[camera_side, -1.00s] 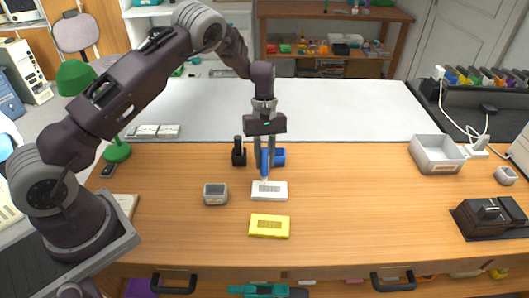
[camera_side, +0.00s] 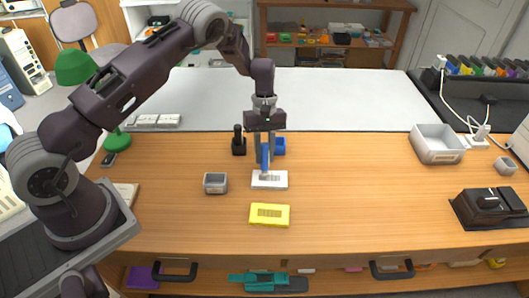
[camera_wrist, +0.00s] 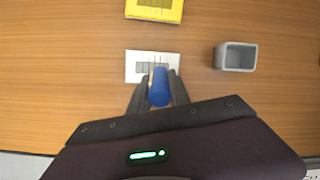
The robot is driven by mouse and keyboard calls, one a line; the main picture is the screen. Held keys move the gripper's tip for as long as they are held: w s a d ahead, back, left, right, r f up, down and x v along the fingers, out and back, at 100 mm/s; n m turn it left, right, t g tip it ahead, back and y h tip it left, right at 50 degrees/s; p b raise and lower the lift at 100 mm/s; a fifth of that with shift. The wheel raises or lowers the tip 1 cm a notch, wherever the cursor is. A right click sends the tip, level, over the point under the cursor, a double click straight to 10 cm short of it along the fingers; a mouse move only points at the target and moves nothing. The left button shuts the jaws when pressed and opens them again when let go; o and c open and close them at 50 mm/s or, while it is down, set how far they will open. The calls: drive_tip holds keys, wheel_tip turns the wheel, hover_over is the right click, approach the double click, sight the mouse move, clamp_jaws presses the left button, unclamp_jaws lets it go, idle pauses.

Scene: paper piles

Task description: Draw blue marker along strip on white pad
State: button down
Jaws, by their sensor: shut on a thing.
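My gripper (camera_side: 264,158) is shut on a blue marker (camera_side: 265,156), held upright with its lower end over the white pad (camera_side: 270,181). In the wrist view the marker (camera_wrist: 159,88) sits between the two dark fingers and covers part of the white pad (camera_wrist: 133,67). The pad has a grey barred strip (camera_wrist: 145,66), partly hidden by the marker. I cannot tell whether the tip touches the pad. A yellow pad (camera_side: 269,215) with a similar strip lies nearer the table's front edge.
A small grey open box (camera_side: 215,183) stands left of the white pad. A black stand (camera_side: 239,141) and a blue block (camera_side: 279,146) are behind it. A grey tray (camera_side: 437,145) and a black device (camera_side: 489,207) are at the right. The table between is clear.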

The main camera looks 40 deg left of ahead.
drive_tip(key=shift+f, duration=0.55)
idle(2.1)
drive_tip(key=shift+d, duration=0.1)
drive_tip(key=shift+w+d, duration=0.35)
drive_tip(key=shift+w, duration=0.05)
drive_tip(key=shift+s+a, duration=0.8)
drive_tip(key=shift+a, duration=0.05)
drive_tip(key=shift+w+d, duration=0.35)
drive_tip(key=shift+d, duration=0.05)
idle(0.7)
drive_tip(key=shift+w+d+r, duration=0.1)
drive_tip(key=shift+w+d, duration=0.6)
drive_tip(key=shift+d, duration=0.15)
idle(0.4)
